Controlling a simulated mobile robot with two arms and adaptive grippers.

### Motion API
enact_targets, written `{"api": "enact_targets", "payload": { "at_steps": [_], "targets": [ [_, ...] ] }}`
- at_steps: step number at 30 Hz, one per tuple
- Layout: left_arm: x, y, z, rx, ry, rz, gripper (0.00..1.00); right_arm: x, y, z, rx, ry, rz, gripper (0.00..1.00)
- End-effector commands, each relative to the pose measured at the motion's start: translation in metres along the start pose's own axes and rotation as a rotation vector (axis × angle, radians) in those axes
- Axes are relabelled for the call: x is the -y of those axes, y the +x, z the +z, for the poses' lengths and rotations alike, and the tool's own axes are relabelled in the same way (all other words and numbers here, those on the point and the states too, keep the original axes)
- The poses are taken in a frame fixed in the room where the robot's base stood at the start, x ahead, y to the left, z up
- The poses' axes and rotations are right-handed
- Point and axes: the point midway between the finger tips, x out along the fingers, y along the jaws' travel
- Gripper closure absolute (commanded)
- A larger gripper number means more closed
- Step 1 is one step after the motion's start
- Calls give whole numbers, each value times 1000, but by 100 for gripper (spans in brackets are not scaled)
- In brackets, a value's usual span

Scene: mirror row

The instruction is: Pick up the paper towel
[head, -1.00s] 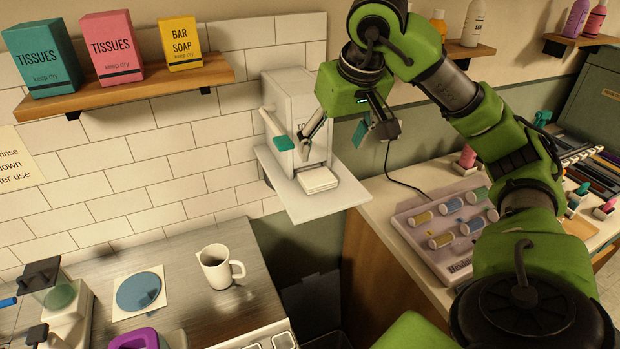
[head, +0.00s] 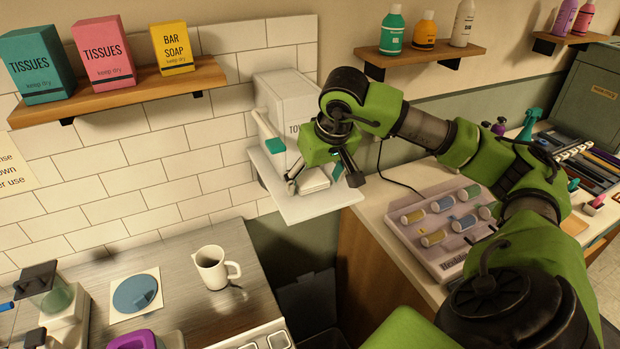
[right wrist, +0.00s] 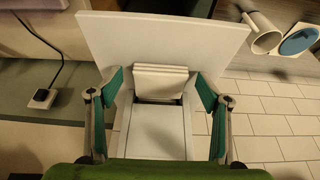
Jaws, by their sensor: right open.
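The paper towel (head: 314,179) is a small white folded stack on the white shelf (head: 325,208) under the towel dispenser (head: 285,100). In the right wrist view the paper towel (right wrist: 161,82) lies between the two fingers. My right gripper (head: 322,181) is open and points down at the stack, one finger on each side of it. In the right wrist view my right gripper (right wrist: 158,80) shows green pads spread wider than the stack, with gaps on both sides. My left gripper is not in view.
The dispenser has a green-ended lever (head: 271,146) close to the gripper's left. A white pitcher (head: 215,267) stands on the counter at lower left. A tray of spools (head: 440,225) lies on the right counter. A bottle shelf (head: 420,56) hangs behind my arm.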

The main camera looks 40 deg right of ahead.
Motion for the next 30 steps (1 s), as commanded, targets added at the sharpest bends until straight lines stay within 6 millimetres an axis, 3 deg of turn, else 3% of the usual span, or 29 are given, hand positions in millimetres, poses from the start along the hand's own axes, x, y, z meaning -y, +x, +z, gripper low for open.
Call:
{"api": "enact_targets", "payload": {
  "at_steps": [5,6,9,23,30],
  "targets": [
    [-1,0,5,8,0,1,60,0,0,0,-1,0,0,29],
    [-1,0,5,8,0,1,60,0,0,0,-1,0,0,40],
    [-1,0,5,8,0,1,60,0,0,0,-1,0,0,58],
    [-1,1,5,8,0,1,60,0,-4,-2,-2,1,-1,58],
    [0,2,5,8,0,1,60,1,-28,-13,-7,1,-4,58]
  ]
}}
